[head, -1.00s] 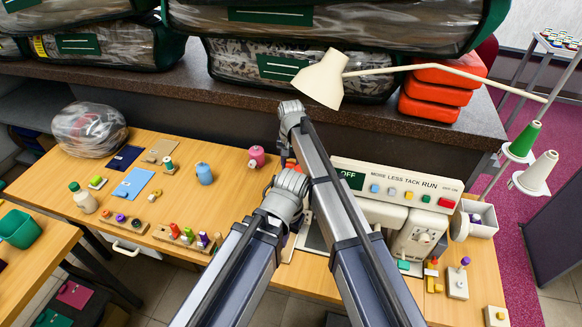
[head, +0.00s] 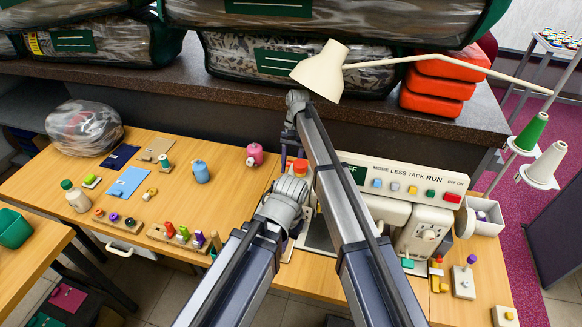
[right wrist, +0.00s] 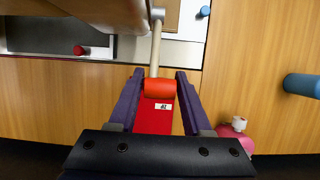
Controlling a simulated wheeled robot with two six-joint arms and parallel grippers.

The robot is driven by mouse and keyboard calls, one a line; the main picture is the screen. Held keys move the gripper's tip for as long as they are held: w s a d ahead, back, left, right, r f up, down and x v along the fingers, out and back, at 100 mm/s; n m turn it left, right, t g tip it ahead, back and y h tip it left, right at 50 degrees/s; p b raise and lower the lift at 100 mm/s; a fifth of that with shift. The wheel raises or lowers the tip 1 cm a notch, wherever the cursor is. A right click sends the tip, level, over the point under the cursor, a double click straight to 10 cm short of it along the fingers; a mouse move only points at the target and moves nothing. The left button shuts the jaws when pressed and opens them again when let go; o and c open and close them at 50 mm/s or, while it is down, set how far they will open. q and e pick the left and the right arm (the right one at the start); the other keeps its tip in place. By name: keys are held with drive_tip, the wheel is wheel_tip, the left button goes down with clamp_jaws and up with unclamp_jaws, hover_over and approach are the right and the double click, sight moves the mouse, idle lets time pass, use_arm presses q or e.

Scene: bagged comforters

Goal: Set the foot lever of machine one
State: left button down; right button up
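The sewing machine (head: 400,187) with its LESS TACK RUN panel stands on the right of the wooden table. In the right wrist view, a red lever (right wrist: 158,118) with an orange-red rounded end and a small white label, not surely readable, lies between my right gripper's (right wrist: 157,85) purple fingers. The fingers are apart, with slight gaps beside the lever. A pale rod runs up from its end. The orange-red part also shows between my arms in the head view (head: 300,166).
A pink bottle (head: 254,155) and a blue one (head: 201,172) stand left of my arms. Spools stand on a wooden rack (head: 175,240). A cream lamp (head: 322,72) hangs over the dark counter, near my right arm. Bagged comforters (head: 290,55) lie behind.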

drive_tip(key=o, duration=0.4)
drive_tip(key=shift+c, duration=0.2)
